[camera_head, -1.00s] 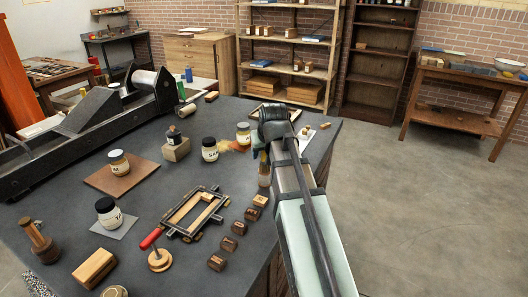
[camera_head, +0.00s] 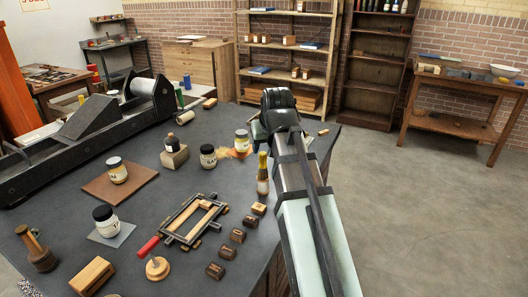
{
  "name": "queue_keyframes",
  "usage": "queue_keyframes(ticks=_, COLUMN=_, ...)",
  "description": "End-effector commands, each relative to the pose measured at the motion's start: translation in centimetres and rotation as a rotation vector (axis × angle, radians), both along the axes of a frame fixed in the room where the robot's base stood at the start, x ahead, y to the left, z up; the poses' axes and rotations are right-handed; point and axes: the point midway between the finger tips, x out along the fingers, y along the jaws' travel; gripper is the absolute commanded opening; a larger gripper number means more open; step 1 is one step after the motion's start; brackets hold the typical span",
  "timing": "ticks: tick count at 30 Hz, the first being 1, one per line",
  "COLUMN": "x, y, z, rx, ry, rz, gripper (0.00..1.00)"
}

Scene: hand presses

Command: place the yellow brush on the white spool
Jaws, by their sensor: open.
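My gripper (camera_head: 258,130) is at the far end of my arm, over the back right of the dark table. The wrist and arm hide most of it, and I see nothing held. A tan-yellow, bristle-like patch (camera_head: 225,153) lies between two jars, left of my gripper; I cannot tell if it is the yellow brush. An upright slim thing with a yellow top (camera_head: 262,170) stands just left of my arm. A large white cylinder (camera_head: 138,86) sits in the black press and may be the white spool. A smaller cream roll (camera_head: 185,118) lies on the table.
The long black press (camera_head: 75,125) fills the table's left side. Jars, a brown board (camera_head: 120,183), a dark frame (camera_head: 193,220) with a red handle and several small brown blocks (camera_head: 238,235) stand in the middle and front. Bare table lies between them.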

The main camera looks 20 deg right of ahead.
Motion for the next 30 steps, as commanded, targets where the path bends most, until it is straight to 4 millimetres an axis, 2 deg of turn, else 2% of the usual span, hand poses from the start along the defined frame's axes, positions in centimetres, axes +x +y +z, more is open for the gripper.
queue_keyframes(ticks=3, x=-0.7, y=0.1, z=1.3, rx=0.000, ry=-0.002, rz=0.000, gripper=0.53)
queue_keyframes(ticks=10, x=-1.6, y=0.1, z=2.8, rx=0.000, ry=-0.001, rz=0.000, gripper=0.53)
queue_keyframes(ticks=30, x=-1.7, y=-0.1, z=3.1, rx=0.001, ry=0.001, rz=-0.005, gripper=0.53)
